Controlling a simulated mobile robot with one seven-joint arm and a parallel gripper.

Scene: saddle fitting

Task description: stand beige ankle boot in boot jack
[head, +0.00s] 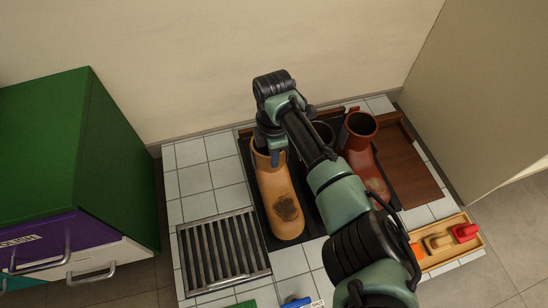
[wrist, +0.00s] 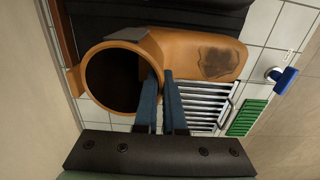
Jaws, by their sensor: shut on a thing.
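The beige ankle boot (head: 272,185), tan with a dark patch on its toe, is upright over the left part of the black tray (head: 252,190), toe toward me. My gripper (head: 270,155) is at the top of its shaft, shut on the rim. In the wrist view the fingers (wrist: 160,98) are at the rim beside the round opening of the boot (wrist: 205,55). I cannot tell whether the sole touches the tray. A brown wooden piece (head: 246,132) shows behind the boot; whether it is part of the boot jack is unclear.
A wooden board (head: 405,170) lies further right. A metal grate (head: 222,255), a blue-handled item (head: 296,301) and a wooden tool tray (head: 445,244) are nearer. Left tiles are clear.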

